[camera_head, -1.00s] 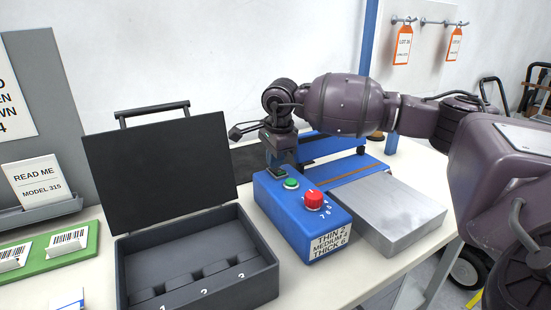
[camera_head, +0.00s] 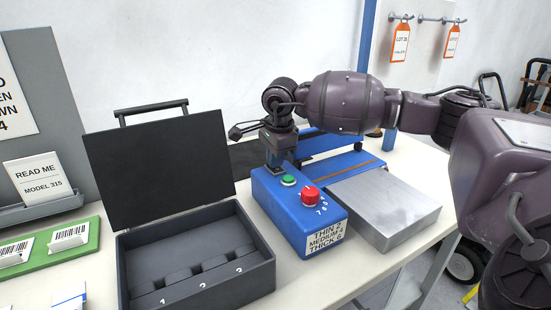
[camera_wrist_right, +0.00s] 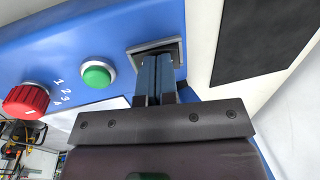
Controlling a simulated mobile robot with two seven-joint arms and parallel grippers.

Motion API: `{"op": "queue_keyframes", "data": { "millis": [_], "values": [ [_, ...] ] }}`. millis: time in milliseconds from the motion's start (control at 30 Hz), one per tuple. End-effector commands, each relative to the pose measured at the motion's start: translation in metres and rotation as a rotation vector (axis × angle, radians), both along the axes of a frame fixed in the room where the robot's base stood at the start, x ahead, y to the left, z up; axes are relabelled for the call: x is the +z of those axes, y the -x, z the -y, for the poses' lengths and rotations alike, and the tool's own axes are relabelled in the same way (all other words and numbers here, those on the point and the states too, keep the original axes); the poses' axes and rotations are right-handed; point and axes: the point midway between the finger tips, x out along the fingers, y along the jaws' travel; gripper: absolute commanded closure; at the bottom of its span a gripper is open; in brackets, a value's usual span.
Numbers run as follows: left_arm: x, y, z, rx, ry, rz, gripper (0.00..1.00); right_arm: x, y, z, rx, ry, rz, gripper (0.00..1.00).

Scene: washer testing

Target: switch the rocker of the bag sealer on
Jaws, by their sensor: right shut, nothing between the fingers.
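The blue bag sealer (camera_head: 318,228) stands on the table with a red knob (camera_head: 310,196) and a green button (camera_head: 288,181) on its control box. My right gripper (camera_head: 274,166) points down at the far end of the box's top, its fingers shut and empty. In the right wrist view the closed fingertips (camera_wrist_right: 156,62) are at the dark, grey-framed rocker (camera_wrist_right: 150,46), beside the green button (camera_wrist_right: 97,74). The fingers cover much of the rocker, so I cannot tell its position or whether they touch it. My left gripper is not in view.
An open black case (camera_head: 262,272) with numbered slots stands left of the sealer. A metal block (camera_head: 388,210) lies to its right. A green card tray (camera_head: 85,243) is at the far left. Bare table lies in front of the sealer.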

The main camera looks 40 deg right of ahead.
Motion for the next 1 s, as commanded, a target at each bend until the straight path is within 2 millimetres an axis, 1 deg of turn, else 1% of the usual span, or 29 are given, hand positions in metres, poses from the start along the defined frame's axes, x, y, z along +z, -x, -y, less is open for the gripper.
{"op": "queue_keyframes", "data": {
  "millis": [33, 100, 200, 233, 267, 333, 467, 600, 700, 800, 1000],
  "values": [
    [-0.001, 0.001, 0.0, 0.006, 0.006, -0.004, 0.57, 0.005, 0.001, 0.001, -0.001, 0.001, 0.003, 1.0],
    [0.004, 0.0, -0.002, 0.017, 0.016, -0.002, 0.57, 0.027, 0.009, 0.002, -0.004, 0.0, 0.012, 1.0],
    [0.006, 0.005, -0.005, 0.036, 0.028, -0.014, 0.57, 0.051, 0.019, 0.004, -0.007, 0.0, 0.014, 1.0],
    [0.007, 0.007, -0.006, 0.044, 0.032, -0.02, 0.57, 0.057, 0.022, 0.005, -0.007, 0.0, 0.014, 1.0],
    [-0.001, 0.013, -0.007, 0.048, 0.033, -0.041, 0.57, 0.059, 0.021, 0.004, -0.007, 0.001, 0.012, 1.0],
    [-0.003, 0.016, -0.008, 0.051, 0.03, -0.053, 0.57, 0.07, 0.023, 0.003, -0.006, 0.0, 0.007, 1.0],
    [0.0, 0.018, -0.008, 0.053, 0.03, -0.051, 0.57, 0.093, 0.027, 0.002, -0.006, 0.0, 0.005, 1.0],
    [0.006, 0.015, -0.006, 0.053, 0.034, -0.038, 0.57, 0.116, 0.03, 0.001, -0.006, -0.001, 0.003, 1.0],
    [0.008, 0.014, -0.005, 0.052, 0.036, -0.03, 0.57, 0.127, 0.032, 0.001, -0.006, 0.0, 0.002, 1.0],
    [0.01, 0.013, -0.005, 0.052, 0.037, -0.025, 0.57, 0.134, 0.033, 0.001, -0.006, -0.001, 0.001, 1.0],
    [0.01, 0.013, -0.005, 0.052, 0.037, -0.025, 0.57, 0.138, 0.034, 0.0, -0.006, -0.001, -0.003, 1.0]
  ]
}}
